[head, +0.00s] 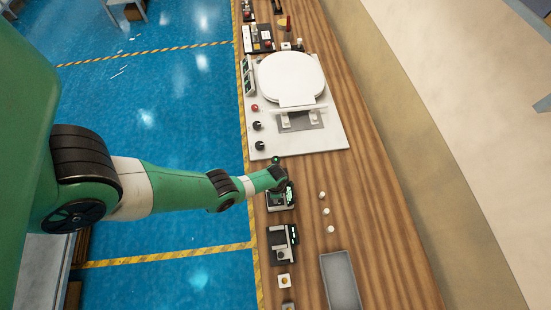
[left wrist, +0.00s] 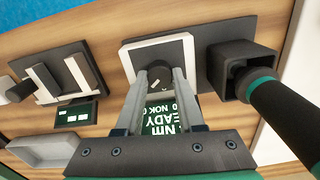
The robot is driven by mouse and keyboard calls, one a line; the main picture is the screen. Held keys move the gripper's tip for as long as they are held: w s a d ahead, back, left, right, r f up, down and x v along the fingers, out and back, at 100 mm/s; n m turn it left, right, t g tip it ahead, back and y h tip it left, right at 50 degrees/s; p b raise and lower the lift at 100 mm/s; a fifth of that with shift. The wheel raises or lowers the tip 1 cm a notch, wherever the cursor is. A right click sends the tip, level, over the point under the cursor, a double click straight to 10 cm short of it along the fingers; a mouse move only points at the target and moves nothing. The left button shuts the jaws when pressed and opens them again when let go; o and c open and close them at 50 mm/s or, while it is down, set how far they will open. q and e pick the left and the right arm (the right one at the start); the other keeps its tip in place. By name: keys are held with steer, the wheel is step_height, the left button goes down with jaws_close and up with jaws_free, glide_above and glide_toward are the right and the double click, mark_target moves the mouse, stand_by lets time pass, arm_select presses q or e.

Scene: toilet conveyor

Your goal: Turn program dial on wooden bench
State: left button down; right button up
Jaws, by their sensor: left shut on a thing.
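My left gripper (head: 281,184) is over a small station on the wooden bench (head: 362,190), below the toilet panel in the head view. In the left wrist view, the left gripper (left wrist: 161,76) has its two grey fingers on either side of a dark round program dial (left wrist: 159,79). It is shut on the dial, which sits on a black and white plate (left wrist: 126,50). The fingers partly hide the dial, and its turn angle is hard to read. A green display (left wrist: 160,116) with white text including "READY" shows between the fingers. My right gripper is in neither view.
A dark holder (left wrist: 217,75) with a black and green handled tool (left wrist: 283,115) stands close beside the dial. A similar station (head: 279,243), a grey tray (head: 341,281) and small white pieces (head: 326,211) lie nearby. A white toilet seat (head: 290,77) is on a panel farther up.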

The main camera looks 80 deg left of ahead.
arm_select(q)
steer(key=shift+m, duration=0.8)
steer(key=c, duration=0.5)
jaws_free()
